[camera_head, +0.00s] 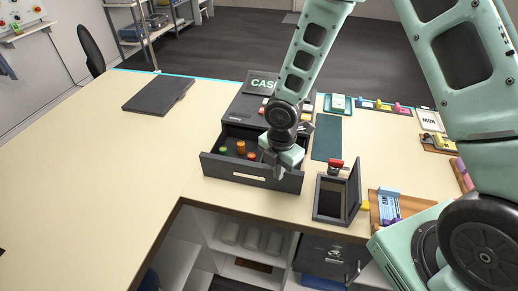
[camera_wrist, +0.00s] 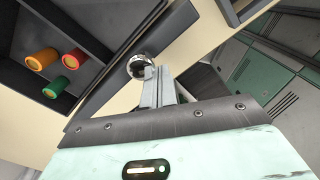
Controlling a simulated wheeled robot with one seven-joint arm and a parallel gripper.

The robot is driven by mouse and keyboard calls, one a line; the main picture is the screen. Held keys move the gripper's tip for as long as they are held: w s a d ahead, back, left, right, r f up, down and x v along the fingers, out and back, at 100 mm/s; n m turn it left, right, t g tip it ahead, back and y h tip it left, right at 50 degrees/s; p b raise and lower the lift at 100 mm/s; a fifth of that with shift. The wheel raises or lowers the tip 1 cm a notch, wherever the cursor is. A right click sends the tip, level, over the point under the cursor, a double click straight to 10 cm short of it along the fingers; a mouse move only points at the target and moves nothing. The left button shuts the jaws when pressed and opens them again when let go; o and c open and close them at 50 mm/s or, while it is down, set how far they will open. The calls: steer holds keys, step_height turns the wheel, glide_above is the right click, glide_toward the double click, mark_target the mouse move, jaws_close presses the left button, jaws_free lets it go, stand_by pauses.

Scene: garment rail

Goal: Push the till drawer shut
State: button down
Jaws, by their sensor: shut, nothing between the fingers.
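The dark grey till drawer (camera_head: 250,174) sticks out of the front of the till (camera_head: 250,105) on the counter. Coloured cylinders (camera_head: 240,147) in green, orange and red stand in it; they also show in the wrist view (camera_wrist: 62,68). My gripper (camera_head: 278,174) is shut and empty at the right part of the drawer front. In the wrist view its fingers (camera_wrist: 158,85) point at a round shiny knob (camera_wrist: 140,66) on the drawer front. The fingertips overlap the knob's edge; I cannot tell whether they touch it.
An open box with a raised lid (camera_head: 336,192) stands on the counter right of the drawer. A dark flat panel (camera_head: 158,94) lies at the back left. A dark green mat (camera_head: 327,138) lies right of the till. The counter's left part (camera_head: 110,180) is clear.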

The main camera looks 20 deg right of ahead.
steer(key=w+d+p, duration=0.6)
steer(key=w+d, duration=0.2)
steer(key=w, duration=0.4)
steer(key=shift+w+d, duration=0.35)
steer(key=shift+w, duration=0.05)
stand_by(0.9)
step_height(320, 180, up, 8)
steer(key=s+p, duration=0.1)
steer(key=p, duration=0.3)
steer(key=shift+a, duration=0.45)
steer(key=shift+s, duration=0.1)
stand_by(0.4)
